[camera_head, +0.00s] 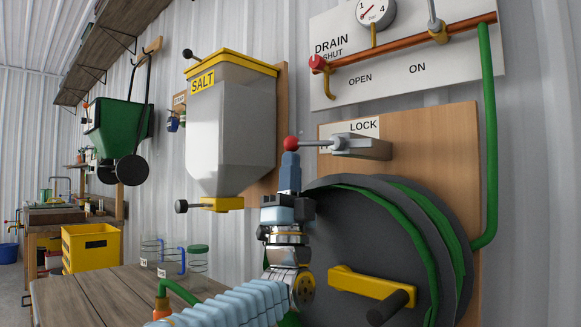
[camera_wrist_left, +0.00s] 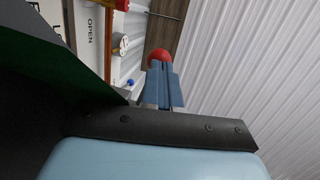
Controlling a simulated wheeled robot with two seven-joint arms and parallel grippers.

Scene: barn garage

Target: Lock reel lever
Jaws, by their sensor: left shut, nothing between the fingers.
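The reel lever (camera_head: 322,143) is a grey rod with a red ball knob (camera_head: 291,143), pointing left from a grey block (camera_head: 362,146) under the LOCK label (camera_head: 364,125). The hose reel (camera_head: 365,235) is a dark disc with green hose and a yellow crank (camera_head: 372,284). My left gripper (camera_head: 290,158) is shut and empty, pointing up with its tips right under the red knob. In the left wrist view the blue fingers (camera_wrist_left: 161,85) are together and the red knob (camera_wrist_left: 158,55) shows just beyond their tips; whether they touch it I cannot tell. My right gripper is not in view.
A salt hopper (camera_head: 232,130) hangs left of the lever. The drain panel (camera_head: 340,75) with pipes is above. A wooden table (camera_head: 85,300) with glass jars (camera_head: 172,262) is at lower left, and a yellow crate (camera_head: 90,248) stands behind it.

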